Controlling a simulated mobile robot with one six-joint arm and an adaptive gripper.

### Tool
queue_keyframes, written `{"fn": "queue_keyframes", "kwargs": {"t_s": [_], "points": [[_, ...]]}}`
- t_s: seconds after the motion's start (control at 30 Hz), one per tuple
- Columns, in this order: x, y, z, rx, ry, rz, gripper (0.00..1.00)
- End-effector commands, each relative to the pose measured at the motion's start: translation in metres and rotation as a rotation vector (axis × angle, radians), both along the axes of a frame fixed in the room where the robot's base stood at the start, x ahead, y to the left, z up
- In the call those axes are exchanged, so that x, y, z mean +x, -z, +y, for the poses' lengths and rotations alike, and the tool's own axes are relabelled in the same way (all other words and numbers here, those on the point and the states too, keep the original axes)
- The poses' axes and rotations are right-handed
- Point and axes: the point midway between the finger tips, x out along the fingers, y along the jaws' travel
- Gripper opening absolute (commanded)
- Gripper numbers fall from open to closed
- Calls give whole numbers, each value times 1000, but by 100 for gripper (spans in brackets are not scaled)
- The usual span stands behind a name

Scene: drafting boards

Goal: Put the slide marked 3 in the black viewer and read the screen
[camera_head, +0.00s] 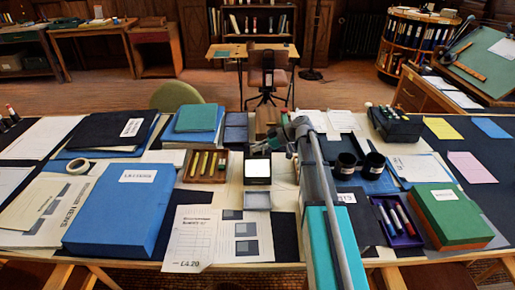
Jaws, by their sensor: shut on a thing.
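The black viewer (257,181) stands upright in the middle of the table, with a bright, blank-looking screen (257,168). A shallow grey tray (257,200) sits right in front of it. My gripper (291,151) is just right of the viewer, at the end of my arm, which reaches in from the bottom right. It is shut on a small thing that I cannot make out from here. No slide with a readable 3 shows.
A wooden box (203,179) with several yellowish strips stands left of the viewer. Two black cups (345,165) stand to the right. A big blue box (120,215), a green box (449,217) and a purple marker tray (397,220) crowd the table. Little room is free.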

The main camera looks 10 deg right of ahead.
Motion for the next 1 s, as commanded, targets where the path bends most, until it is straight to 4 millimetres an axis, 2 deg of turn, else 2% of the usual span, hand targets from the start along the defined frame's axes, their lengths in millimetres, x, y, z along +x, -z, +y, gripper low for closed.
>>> {"fn": "queue_keyframes", "kwargs": {"t_s": [0.37,0.6,0.63,1.0], "points": [[0,1,0,0,0,0,0],[0,1,0,0,0,0,44],[0,1,0,0,0,0,49],[0,1,0,0,0,0,49]]}}
